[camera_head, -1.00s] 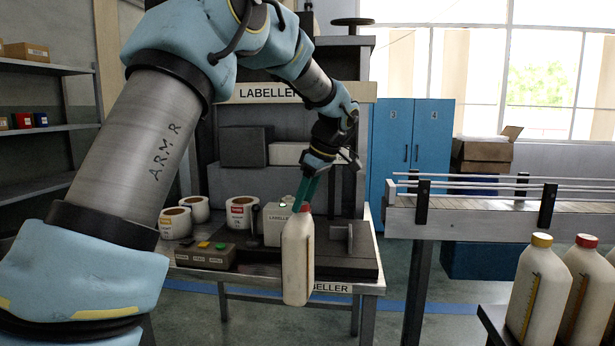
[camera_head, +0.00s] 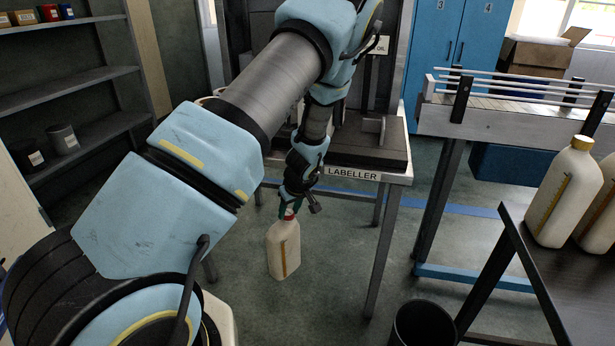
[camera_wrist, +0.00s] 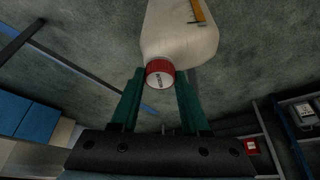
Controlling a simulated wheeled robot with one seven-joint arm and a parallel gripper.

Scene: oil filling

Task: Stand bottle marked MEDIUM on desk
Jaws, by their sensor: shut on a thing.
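My gripper (camera_head: 290,209) is shut on the red cap of a white bottle (camera_head: 284,255). The bottle hangs upright in the air over the floor, in front of the labeller table. A yellow-orange scale strip runs down its side. In the wrist view the red cap (camera_wrist: 160,72) sits between the green fingers, with small print on it that I cannot read for sure. The bottle body (camera_wrist: 182,35) is clear of other things there. A dark-topped table (camera_head: 510,215) stands at the right, possibly the desk, with white bottles on it, one yellow-capped (camera_head: 565,195).
The labeller table (camera_head: 400,178) is behind my gripper. A conveyor (camera_head: 490,118) stands at the back right. A black bin (camera_head: 422,325) is on the floor between the held bottle and the dark table. Shelves (camera_head: 75,85) are at the left.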

